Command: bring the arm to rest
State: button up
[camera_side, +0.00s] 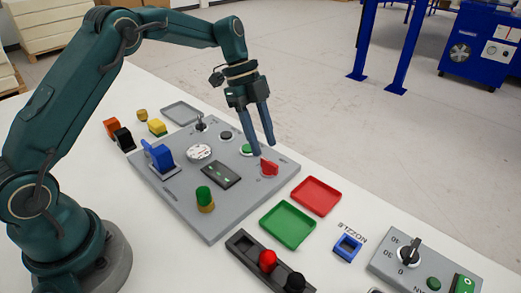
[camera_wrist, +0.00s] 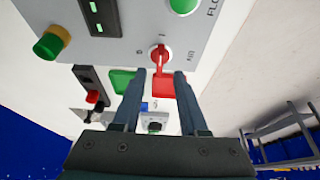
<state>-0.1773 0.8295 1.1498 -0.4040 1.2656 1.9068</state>
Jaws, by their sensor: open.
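My gripper (camera_side: 262,152) is open and empty, its two long blue-grey fingers pointing down over the right part of the grey control panel (camera_side: 222,228). The fingertips are close to a red rotary knob (camera_side: 269,168) and a green button (camera_side: 246,149); I cannot tell from the side view whether they touch. In the wrist view my gripper (camera_wrist: 166,78) has its fingers apart, with the red knob (camera_wrist: 159,55) showing between and beyond the tips.
The panel also carries a blue lever (camera_side: 158,155), a gauge (camera_side: 199,152) and a green knob (camera_side: 204,196). A red tray (camera_side: 316,196), a green tray (camera_side: 288,225) and a second control box (camera_side: 385,268) stand to the right. Bare white table lies along the front.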

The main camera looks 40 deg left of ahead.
jog(key=shift+a+r, duration=0.15)
jog(key=shift+r, duration=0.25)
jog(key=s+d+r+n+t+y, duration=0.25)
jog(key=s+r, duration=0.65)
jog(key=r, duration=0.5)
jog(key=s+a+f+n+t+y, duration=0.2)
jog(key=s+f+n, duration=0.4)
jog(key=s+n, duration=0.6)
jog(key=a+n+t, duration=0.1)
jog(key=n, duration=0.2)
jog(key=shift+s+a+f+n, duration=0.15)
jog(key=shift+s+a+n, duration=0.05)
jog(key=shift+s+n, duration=0.2)
jog(key=shift+c, duration=0.3)
